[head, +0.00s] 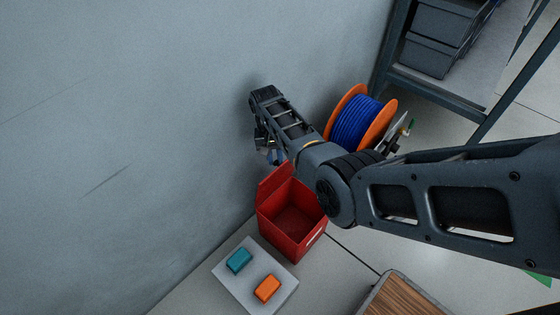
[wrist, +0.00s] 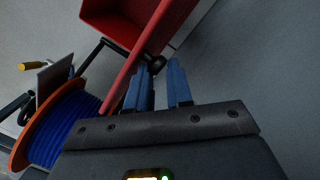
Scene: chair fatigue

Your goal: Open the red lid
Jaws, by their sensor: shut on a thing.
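The red box (head: 291,243) stands on the floor by the wall, its red inside in view. Its red lid (head: 275,181) stands raised at a steep angle along the box's wall side. In the wrist view the lid (wrist: 150,50) shows as a slanting red panel with a dark knob (wrist: 156,64) beside it. My gripper (head: 274,155) is behind the lid's upper edge, close to the wall. In the wrist view its blue fingers (wrist: 164,72) reach to the knob and are shut on it, with a gap between them. The exact contact is partly hidden.
A cable reel (head: 359,119) with orange flanges and blue cable stands right of my gripper. A grey tray (head: 240,292) holds a teal block (head: 239,260) and an orange block (head: 267,289) before the box. A shelf (head: 435,83) is at upper right; a wooden surface (head: 402,297) is below.

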